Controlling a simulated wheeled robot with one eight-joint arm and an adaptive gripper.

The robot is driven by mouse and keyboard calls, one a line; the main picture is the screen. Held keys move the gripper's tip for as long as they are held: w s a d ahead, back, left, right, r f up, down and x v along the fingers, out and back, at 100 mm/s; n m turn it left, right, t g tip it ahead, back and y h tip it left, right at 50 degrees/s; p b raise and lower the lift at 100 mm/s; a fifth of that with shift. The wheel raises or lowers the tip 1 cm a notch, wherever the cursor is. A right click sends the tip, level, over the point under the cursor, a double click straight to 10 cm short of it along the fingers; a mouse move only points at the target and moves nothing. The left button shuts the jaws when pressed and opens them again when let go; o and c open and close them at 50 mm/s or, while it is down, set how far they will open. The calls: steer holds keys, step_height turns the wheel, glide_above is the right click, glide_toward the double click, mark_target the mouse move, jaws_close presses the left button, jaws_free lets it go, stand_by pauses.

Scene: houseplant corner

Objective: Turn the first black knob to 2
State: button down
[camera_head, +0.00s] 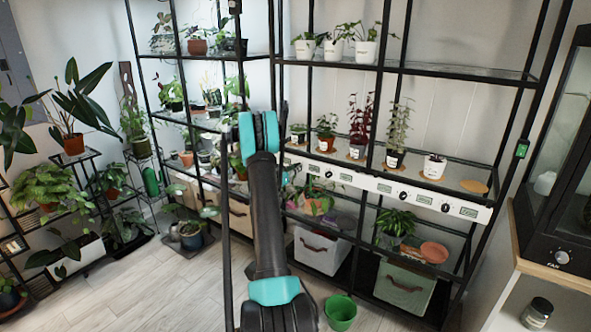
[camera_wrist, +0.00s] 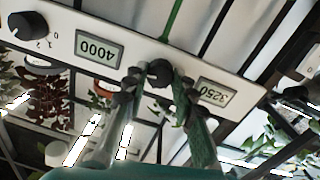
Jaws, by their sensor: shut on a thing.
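A white control strip (camera_wrist: 50,60) with black knobs and small displays appears upside down in the wrist view. My gripper (camera_wrist: 159,82) has its two fingers closed on either side of a black knob (camera_wrist: 160,72), between the displays reading 4000 (camera_wrist: 100,50) and 3250 (camera_wrist: 216,92). The number marks around this knob and its pointer are hidden or too small to read. Another black knob (camera_wrist: 28,25), with marks 0, 1 and 2 beside it, is free at the left. In the head view the strip (camera_head: 365,182) runs along the shelf front; my arm hides the gripped knob.
Potted plants, such as a red-leaved one (camera_head: 360,118), stand on the shelf just above the strip. Black shelf posts rise close to my arm. Storage bins (camera_head: 322,251) and a green pot (camera_head: 341,312) are below. A black cabinet (camera_head: 560,180) stands at the right.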

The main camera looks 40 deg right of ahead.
steer(key=shift+n, duration=0.3)
steer(key=shift+f+n+t, duration=0.15)
steer(key=shift+n+t, duration=0.25)
steer(key=shift+n, duration=7.4)
steer(key=c, duration=1.2)
jaws_free()
steer(key=v, duration=1.2)
steer(key=shift+f, duration=0.1)
